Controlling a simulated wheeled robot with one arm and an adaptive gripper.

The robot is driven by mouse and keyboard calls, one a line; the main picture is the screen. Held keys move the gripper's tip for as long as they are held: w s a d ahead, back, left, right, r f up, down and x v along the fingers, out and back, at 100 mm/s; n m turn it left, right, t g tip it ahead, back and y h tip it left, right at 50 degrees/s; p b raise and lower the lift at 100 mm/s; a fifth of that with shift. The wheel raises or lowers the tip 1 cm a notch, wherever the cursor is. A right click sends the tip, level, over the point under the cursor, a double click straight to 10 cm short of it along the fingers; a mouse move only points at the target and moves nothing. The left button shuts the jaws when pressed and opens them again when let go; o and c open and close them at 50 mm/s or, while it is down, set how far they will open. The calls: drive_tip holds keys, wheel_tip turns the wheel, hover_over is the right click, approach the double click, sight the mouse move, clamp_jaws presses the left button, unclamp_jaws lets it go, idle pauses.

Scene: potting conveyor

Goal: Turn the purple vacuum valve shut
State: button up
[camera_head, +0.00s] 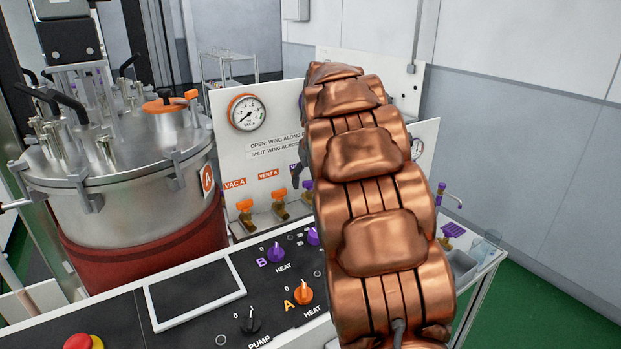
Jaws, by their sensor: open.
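A row of small valves stands along the foot of the upright white panel (270,205). The orange-winged valves labelled VAC A (245,206) and VENT A (279,196) show plainly. To their right, a purple valve wing (307,187) shows only in part beside my copper arm. Its label is mostly covered, and its angle cannot be told. A small dark piece that looks like a finger of my gripper (296,175) shows just above and left of this wing. The rest of the gripper is hidden behind the arm. I cannot tell whether it touches the valve.
A steel vessel (120,200) marked A stands at left. An orange-rimmed gauge (246,112) sits on the panel. In front, the dark console (190,320) carries purple knob B (276,253), orange knob A (303,291), a black pump knob (250,320) and a red button (82,342).

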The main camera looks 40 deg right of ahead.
drive_tip(key=shift+c, duration=0.4)
drive_tip(key=c, duration=1.1)
drive_tip(key=shift+o, duration=0.2)
drive_tip(key=b, duration=0.1)
drive_tip(key=n+b, duration=0.1)
drive_tip(key=b, duration=0.1)
drive_tip(key=shift+w+f+y, duration=0.1)
drive_tip(key=shift+f+y, duration=0.15)
drive_tip(key=shift+y, duration=0.05)
drive_tip(key=shift+r+n+y+b, duration=0.3)
drive_tip(key=shift+n+b, duration=0.5)
drive_tip(key=shift+n, duration=0.2)
drive_tip(key=o, duration=1.1)
drive_tip(key=shift+o, duration=0.2)
